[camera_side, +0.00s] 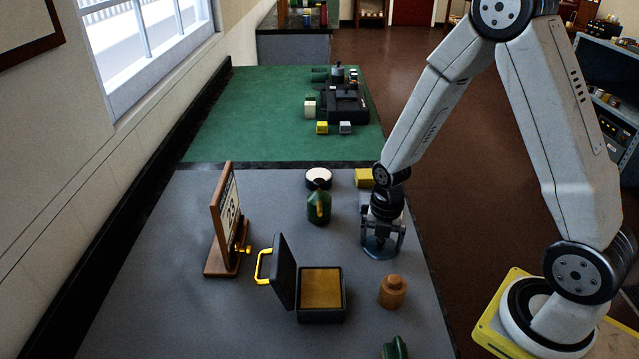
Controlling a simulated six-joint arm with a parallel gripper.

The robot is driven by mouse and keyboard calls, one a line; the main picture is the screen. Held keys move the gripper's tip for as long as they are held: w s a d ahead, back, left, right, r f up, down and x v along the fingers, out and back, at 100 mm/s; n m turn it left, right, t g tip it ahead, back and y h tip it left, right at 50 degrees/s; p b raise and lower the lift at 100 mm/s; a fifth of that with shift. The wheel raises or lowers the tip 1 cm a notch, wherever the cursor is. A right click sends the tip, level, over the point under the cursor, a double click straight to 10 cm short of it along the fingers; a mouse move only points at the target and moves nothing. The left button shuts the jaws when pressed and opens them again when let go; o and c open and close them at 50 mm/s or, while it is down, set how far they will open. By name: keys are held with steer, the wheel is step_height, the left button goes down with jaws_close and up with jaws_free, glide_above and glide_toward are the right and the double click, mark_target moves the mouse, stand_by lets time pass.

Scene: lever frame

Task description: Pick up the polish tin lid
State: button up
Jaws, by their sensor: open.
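A flat, round, blue-grey piece (379,253) lies on the grey worktop directly below my gripper and looks like the polish tin lid, though its upper part is hidden. My gripper (382,239) points straight down over it, with its fingers apart and low near the piece. I cannot tell whether the fingers touch it. A round, dark tin with a pale top (318,178) stands farther back to the left.
A dark green can (319,208) and a yellow block (364,178) stand close behind. An open black box (321,314), a brown wooden jar (392,291) and a framed stand (227,225) are nearer or left. Bare worktop (180,310) lies front left.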

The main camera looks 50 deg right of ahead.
steer(key=shift+c, duration=0.2)
steer(key=c, duration=1.1)
steer(key=shift+s, duration=0.1)
steer(key=shift+r, duration=0.15)
jaws_close()
step_height(320, 180, up, 10)
stand_by(0.3)
